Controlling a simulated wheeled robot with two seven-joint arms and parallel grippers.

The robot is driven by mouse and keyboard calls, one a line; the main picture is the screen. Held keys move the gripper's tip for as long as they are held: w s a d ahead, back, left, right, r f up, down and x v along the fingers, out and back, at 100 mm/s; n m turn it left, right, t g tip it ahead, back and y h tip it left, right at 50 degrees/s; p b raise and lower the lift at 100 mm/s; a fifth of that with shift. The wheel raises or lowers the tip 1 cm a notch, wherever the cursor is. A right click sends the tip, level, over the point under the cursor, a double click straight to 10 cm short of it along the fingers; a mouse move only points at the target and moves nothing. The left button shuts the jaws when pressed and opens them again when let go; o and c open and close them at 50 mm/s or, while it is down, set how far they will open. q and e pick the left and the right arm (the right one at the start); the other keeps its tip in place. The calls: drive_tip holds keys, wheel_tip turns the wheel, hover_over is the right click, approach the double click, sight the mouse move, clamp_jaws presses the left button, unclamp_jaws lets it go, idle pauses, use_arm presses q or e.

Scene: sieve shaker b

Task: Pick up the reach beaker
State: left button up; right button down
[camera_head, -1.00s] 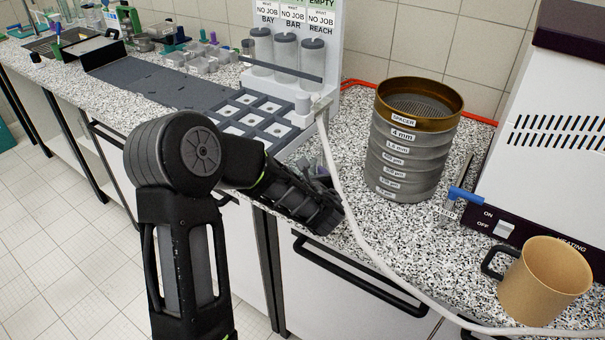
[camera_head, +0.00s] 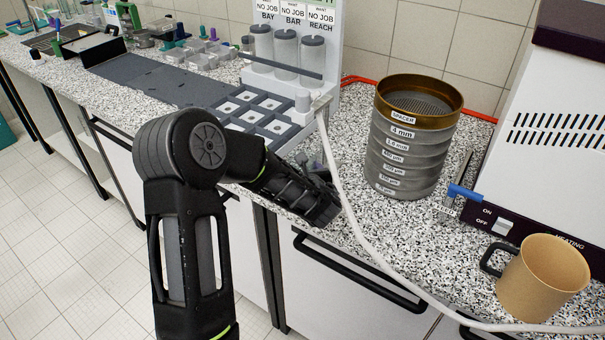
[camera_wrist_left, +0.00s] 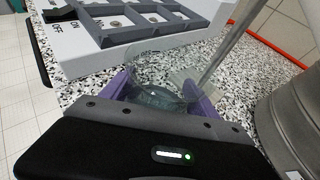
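A clear, see-through beaker (camera_wrist_left: 160,78) shows in the left wrist view, between the two purple fingers of my left gripper (camera_wrist_left: 160,98). One finger lies on each side of it and both look close to the glass. Whether they press on it, and whether its base is on the counter, I cannot tell. In the head view my left gripper (camera_head: 318,172) is over the counter's front edge, between the slotted rack and the sieve stack; the beaker is hard to make out there. A rack panel labelled REACH (camera_head: 321,18) stands behind. My right gripper is out of view.
The sieve stack (camera_head: 405,150) stands close to the right of my left gripper. The slotted rack (camera_head: 250,112) is to its left. A pale cable (camera_head: 345,215) runs past the gripper. A tan mug (camera_head: 543,280) and a white heating unit (camera_head: 560,130) stand farther right.

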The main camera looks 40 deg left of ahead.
use_arm(q)
drive_tip(key=c, duration=1.3)
drive_tip(key=shift+c, duration=0.2)
drive_tip(key=shift+r, duration=0.3)
drive_tip(key=shift+r+b, duration=0.4)
drive_tip(key=shift+r, duration=0.95)
drive_tip(key=shift+s+d+r, duration=0.1)
drive_tip(key=shift+s+d, duration=0.05)
drive_tip(key=shift+d, duration=0.1)
drive_tip(key=s+d+b, duration=0.3)
drive_tip(key=s+d, duration=0.7)
drive_tip(key=shift+s+d, duration=0.1)
drive_tip(key=shift+d, duration=0.05)
drive_tip(key=shift+s+d+b, duration=0.2)
drive_tip(key=shift+d+b, duration=0.1)
drive_tip(key=shift+b, duration=0.1)
drive_tip(key=shift+s+d+b, duration=0.55)
drive_tip(key=shift+s+d, duration=0.2)
drive_tip(key=shift+s, duration=0.05)
